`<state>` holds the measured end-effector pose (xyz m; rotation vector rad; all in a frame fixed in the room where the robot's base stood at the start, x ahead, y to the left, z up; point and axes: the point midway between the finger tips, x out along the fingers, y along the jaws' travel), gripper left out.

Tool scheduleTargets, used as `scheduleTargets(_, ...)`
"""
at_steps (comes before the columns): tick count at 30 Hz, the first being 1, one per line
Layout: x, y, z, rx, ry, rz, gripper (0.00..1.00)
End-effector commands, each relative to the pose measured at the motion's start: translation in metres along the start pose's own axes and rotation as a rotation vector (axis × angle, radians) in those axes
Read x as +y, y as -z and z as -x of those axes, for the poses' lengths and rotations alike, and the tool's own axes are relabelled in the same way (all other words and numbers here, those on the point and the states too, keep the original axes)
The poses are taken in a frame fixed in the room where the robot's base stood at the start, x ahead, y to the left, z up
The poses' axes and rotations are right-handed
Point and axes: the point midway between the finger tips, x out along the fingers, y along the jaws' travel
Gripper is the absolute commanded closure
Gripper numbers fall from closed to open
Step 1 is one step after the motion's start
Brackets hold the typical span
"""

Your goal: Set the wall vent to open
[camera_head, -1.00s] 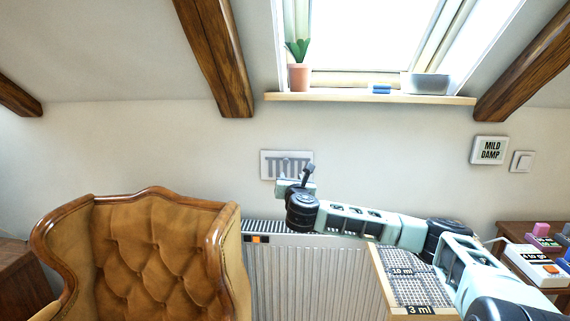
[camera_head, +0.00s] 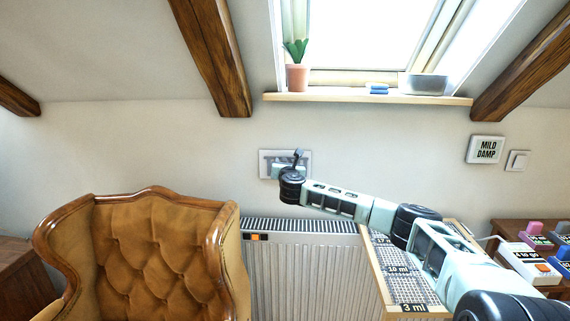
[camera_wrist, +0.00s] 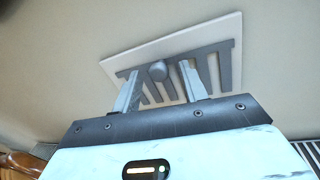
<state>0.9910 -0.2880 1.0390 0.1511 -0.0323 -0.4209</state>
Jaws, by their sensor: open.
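The wall vent (camera_head: 304,171) is a white plate with grey slats on the wall above the radiator, partly hidden behind my wrist in the head view. I cannot tell whether the fingertips touch the vent or the knob.
A white radiator (camera_head: 300,275) stands below the vent. A brown tufted armchair (camera_head: 150,250) is at the left. A wooden stand (camera_head: 385,285) with a mesh top is under my arm. A window sill (camera_head: 370,99) juts out above.

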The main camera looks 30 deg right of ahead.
Motion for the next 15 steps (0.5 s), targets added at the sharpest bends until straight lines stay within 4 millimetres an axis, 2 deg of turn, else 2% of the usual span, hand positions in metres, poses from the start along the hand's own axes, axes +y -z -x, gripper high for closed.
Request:
scheduleTargets(5,0.0,-0.0001,0.0001,0.0,0.0,0.0,0.57)
scheduleTargets(10,-0.0001,0.0,0.0002,0.0,0.0,0.0,1.0)
scheduleTargets(15,0.0007,0.001,0.0001,0.0,0.0,0.0,1.0)
